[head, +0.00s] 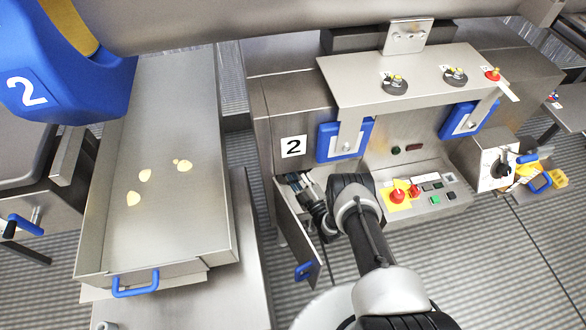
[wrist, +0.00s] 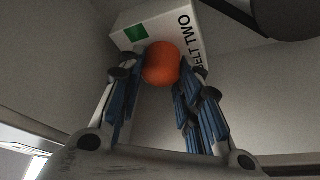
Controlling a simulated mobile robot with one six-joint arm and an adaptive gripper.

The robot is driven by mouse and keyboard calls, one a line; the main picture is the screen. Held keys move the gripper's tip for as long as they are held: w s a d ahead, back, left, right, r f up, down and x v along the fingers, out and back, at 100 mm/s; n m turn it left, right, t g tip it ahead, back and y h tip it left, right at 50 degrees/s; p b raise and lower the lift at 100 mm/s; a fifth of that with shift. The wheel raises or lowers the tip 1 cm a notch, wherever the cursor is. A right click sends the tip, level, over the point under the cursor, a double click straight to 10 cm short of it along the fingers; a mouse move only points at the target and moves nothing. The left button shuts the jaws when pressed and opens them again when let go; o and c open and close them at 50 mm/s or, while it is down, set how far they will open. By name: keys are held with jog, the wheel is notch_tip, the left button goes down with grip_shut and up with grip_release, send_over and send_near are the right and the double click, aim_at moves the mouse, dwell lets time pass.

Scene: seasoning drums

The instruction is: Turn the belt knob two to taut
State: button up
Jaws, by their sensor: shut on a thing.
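The belt two knob (wrist: 161,64) is an orange ball in the wrist view. It sits in front of a white box (wrist: 196,32) marked "BELT TWO" with a green square on its face. My gripper (wrist: 160,76) has its blue-padded fingers on both sides of the knob, shut on it. There the knob is hidden, and the fingertips cannot be made out.
A cabinet door (head: 297,232) with a blue handle hangs open left of my arm. A control panel (head: 425,192) with red and green buttons is to the right. A steel tray (head: 208,225) holding several pale chips stands at left. Cabinet walls are close around my gripper.

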jog(key=shift+m, duration=0.4)
jog(key=shift+a+m+t+h, duration=0.1)
jog(key=shift+m+t+h, duration=0.45)
jog(key=shift+m, duration=1)
jog(key=shift+d+m+t+h, duration=0.1)
jog(key=shift+m+t+h, duration=0.5)
jog(key=shift+m, duration=0.9)
jog(key=shift+a+m+t+h, duration=0.1)
jog(key=shift+m+t+h, duration=0.45)
jog(key=shift+m, duration=1)
jog(key=o, duration=1)
jog(key=shift+o, duration=0.2)
jog(key=shift+n, duration=0.3)
